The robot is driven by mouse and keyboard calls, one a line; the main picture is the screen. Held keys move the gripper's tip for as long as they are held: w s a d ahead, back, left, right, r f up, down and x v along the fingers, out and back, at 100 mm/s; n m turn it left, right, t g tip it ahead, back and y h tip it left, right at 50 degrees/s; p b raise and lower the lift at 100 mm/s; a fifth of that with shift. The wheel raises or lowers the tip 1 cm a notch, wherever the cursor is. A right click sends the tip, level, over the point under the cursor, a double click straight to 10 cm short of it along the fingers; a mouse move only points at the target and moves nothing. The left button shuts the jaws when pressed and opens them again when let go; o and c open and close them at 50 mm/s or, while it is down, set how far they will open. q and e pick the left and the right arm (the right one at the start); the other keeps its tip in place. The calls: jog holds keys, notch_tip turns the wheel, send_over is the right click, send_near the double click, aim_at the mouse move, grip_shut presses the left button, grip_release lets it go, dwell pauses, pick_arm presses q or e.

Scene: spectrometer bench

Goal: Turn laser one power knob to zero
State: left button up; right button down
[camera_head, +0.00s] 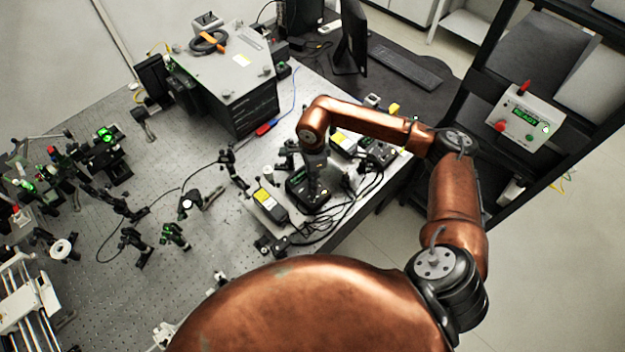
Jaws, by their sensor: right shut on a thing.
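My right gripper (314,190) points down onto a small black controller box (298,202) near the right side of the optical bench. It is shut on the knob of that box; the fingers hide the knob, so its setting cannot be read. A small green light shows on the box. A second dark controller box (381,154) stands farther back to the right. My left gripper is not in view.
The perforated bench (185,265) holds several optics mounts on the left. A large grey spectrometer box (235,70) stands at the back. Black cables (350,205) loop right of the gripper. A panel with a green display (526,118) is on the rack at right.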

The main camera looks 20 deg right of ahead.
dwell(0.4)
jog(key=c, duration=1.9)
grip_release()
jog(key=shift+c, duration=0.2)
jog(key=shift+o, duration=0.2)
notch_tip(320, 180, up, 12)
